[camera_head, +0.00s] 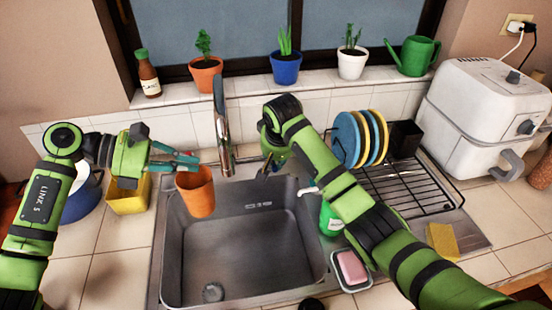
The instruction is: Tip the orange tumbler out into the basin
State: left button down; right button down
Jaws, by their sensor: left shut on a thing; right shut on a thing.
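The orange tumbler (197,196) is held nearly upright, with a slight tilt, over the back left part of the basin. My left gripper (190,163) is shut on it near its rim. What is inside the tumbler cannot be seen. The grey metal basin (245,250) is below, with its drain (213,292) at the front left; it looks empty. My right gripper (270,168) is at the basin's back edge, just right of the chrome tap (222,130). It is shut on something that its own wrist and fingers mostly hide.
A yellow container (128,199) and a blue-and-white pot (82,203) stand left of the basin. A green bottle (330,218), a soap dish with pink soap (352,268) and a dish rack (415,190) with plates are right. My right arm crosses above that side.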

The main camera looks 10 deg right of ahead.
jog(key=c, duration=1.1)
grip_release()
jog(key=shift+a, duration=0.1)
jog(key=v, duration=1.2)
